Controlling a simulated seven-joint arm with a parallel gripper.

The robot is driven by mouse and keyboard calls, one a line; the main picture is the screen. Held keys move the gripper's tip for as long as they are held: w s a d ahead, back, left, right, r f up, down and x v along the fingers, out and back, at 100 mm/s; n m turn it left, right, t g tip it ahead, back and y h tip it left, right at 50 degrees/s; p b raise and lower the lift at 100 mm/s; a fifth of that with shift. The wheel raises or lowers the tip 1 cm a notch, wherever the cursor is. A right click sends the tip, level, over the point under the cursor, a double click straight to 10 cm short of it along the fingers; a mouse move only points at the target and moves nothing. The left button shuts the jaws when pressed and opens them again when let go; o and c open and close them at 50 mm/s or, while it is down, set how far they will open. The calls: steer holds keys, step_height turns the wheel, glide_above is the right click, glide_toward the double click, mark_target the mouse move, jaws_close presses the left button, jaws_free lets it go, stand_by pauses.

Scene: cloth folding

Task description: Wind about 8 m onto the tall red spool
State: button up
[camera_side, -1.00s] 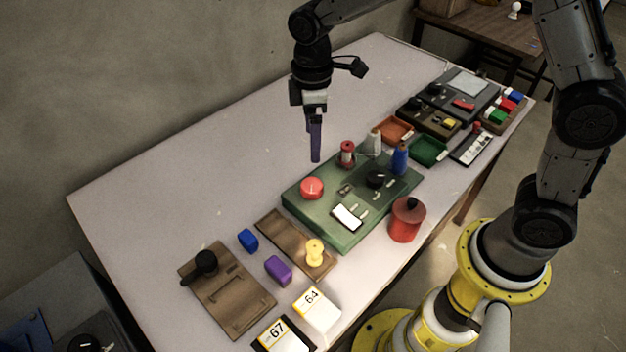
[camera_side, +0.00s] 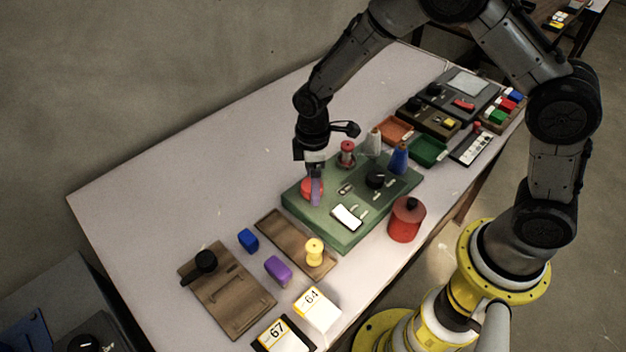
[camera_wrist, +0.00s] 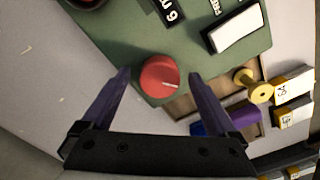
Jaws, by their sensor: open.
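A red spool (camera_side: 347,150) stands upright at the back edge of the green winding board (camera_side: 347,240). A round red knob (camera_side: 305,188) with a white mark sits at the board's left corner. My gripper (camera_side: 315,200) is open and low over that corner. In the wrist view the red knob (camera_wrist: 160,77) lies between the tips of my open fingers (camera_wrist: 158,75); I cannot tell whether they touch it. A black label reading "6 m" (camera_wrist: 172,10) shows in part at the top of the wrist view. A white switch (camera_side: 347,217) is at the board's front.
A white cone (camera_side: 374,142) and a blue cone (camera_side: 398,160) stand at the board's back right. A red canister (camera_side: 406,220) stands right of the board. A yellow spool (camera_side: 314,252), a purple block (camera_side: 278,270) and a blue block (camera_side: 248,239) are in front. The back left table is clear.

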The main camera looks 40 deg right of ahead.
steer(key=shift+f, duration=0.1)
steer(key=c, duration=1.4)
steer(key=shift+m, duration=1.7)
steer(key=o, duration=1.4)
step_height(320, 180, up, 14)
steer(key=shift+f, duration=0.1)
